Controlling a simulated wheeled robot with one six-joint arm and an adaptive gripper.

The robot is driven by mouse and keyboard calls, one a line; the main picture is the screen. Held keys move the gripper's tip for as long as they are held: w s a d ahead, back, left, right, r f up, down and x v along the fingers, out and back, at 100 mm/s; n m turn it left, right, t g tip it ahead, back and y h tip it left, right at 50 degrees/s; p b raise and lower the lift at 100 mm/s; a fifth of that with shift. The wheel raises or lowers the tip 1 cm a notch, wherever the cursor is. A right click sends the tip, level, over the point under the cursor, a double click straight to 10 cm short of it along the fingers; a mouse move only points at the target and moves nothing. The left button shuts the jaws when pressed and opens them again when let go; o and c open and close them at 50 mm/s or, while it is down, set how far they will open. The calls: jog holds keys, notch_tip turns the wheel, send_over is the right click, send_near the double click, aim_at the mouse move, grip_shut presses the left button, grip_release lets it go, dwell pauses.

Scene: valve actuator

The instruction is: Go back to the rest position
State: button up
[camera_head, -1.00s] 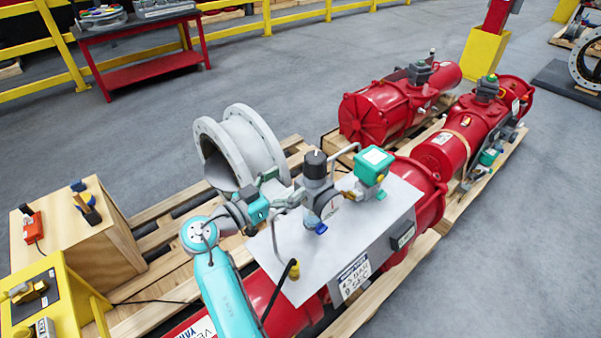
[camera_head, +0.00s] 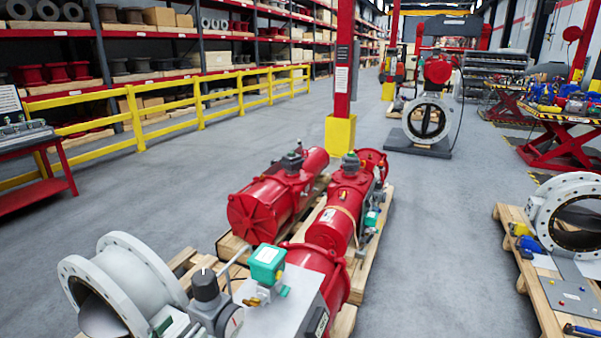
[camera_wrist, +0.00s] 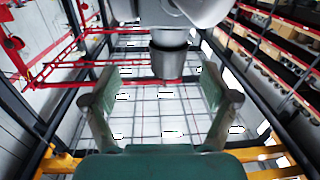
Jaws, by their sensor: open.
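My gripper (camera_wrist: 158,90) shows in the wrist view with its two dark green fingers spread wide apart and nothing between the pads. A grey cylindrical part (camera_wrist: 170,58) hangs behind the fingers; I cannot tell what it belongs to. In the head view the valve actuator's red body (camera_head: 322,268) runs along the bottom. Its grey panel carries a green-topped box (camera_head: 268,262) and a dark-capped regulator (camera_head: 207,288). A grey flanged valve body (camera_head: 128,280) sits at the left. Most of my arm is outside the head view.
Two more red actuators (camera_head: 268,208) (camera_head: 340,212) lie on wooden pallets ahead. A yellow-based red post (camera_head: 340,136) stands behind them. A yellow railing (camera_head: 200,105) runs along the left. The grey floor (camera_head: 445,235) between is clear.

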jog(key=d+f+n+g+y, duration=0.25)
jog(key=d+f+n, duration=0.25)
jog(key=d+f, duration=1.35)
jog(key=s+d+f+n+g+y, duration=0.1)
jog(key=s+d+f+y, duration=0.1)
jog(key=s+d+f, duration=0.4)
jog(key=s+d+f+n+g+y, duration=0.1)
jog(key=s+d+f, duration=0.2)
jog(key=s+d, duration=0.4)
jog(key=s+d+r+m+y, duration=0.1)
jog(key=s+d+r, duration=0.1)
jog(key=s+d, duration=0.4)
jog(key=s+d+r+y, duration=0.1)
jog(key=s+d, duration=0.3)
jog(key=s, duration=0.4)
jog(key=s+d+r+m+t+h, duration=0.1)
jog(key=s+d+r, duration=0.1)
jog(key=s+r, duration=0.4)
jog(key=s+d+r+m+t+h, duration=0.1)
jog(key=s+d+r+m, duration=0.1)
jog(key=s+r, duration=0.5)
notch_tip(320, 180, up, 3)
jog(key=shift+d+f+h, duration=0.1)
jog(key=shift+d+h, duration=0.25)
jog(key=shift+d, duration=0.1)
